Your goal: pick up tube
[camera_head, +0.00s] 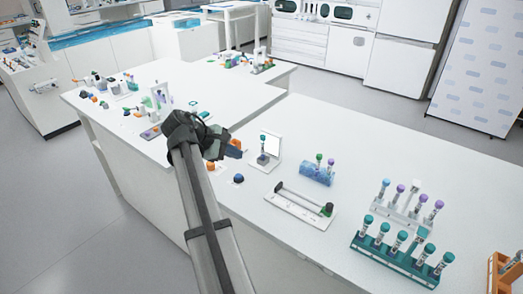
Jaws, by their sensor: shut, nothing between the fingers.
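My gripper (218,142) is dark and hangs over the left part of the near bench, shut and empty; its fingertips are small and partly hidden by its own body. Several teal-capped tubes (401,238) stand upright in a teal rack (368,255) at the front right. Several purple-capped and teal-capped tubes (422,206) stand in a white rack (401,217) behind it. A blue block (316,175) holds a green-capped tube (319,161) and a purple-capped tube (330,164). A teal-capped tube (263,143) stands at a small white stand (273,148). All tubes are apart from my gripper.
A long white track (297,206) with a dark rail lies on the bench (345,225), right of my arm. A dark blue cap-like piece (239,178) lies left of it. An orange rack (497,272) is cut off at the right edge. The bench's back right is clear.

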